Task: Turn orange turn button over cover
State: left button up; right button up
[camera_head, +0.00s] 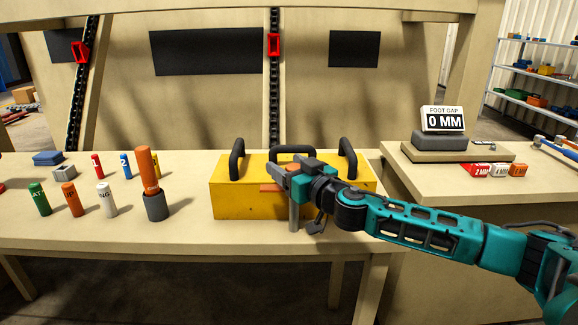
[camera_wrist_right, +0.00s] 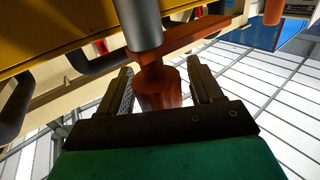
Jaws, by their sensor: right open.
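The orange turn button (camera_head: 269,188) is at the front of a yellow box (camera_head: 231,203) with black handles, mostly hidden behind my right gripper (camera_head: 284,176) in the head view. In the right wrist view, the button shows as an orange bar (camera_wrist_right: 192,38) with a round orange knob (camera_wrist_right: 158,88). A grey cylinder (camera_wrist_right: 142,22) crosses in front of the bar. My right gripper (camera_wrist_right: 158,70) is open, with one finger on each side of the knob. I cannot tell whether the fingers touch it. Which part is the cover is unclear. My left gripper is out of view.
Left of the box, an orange stick stands in a grey cup (camera_head: 156,207), with several coloured cylinders (camera_head: 70,200) around it. On the right table are a display reading 0 MM (camera_head: 443,120) and coloured blocks (camera_head: 498,170). The bench front between cup and box is clear.

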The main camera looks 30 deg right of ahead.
grip_shut()
dwell(0.6)
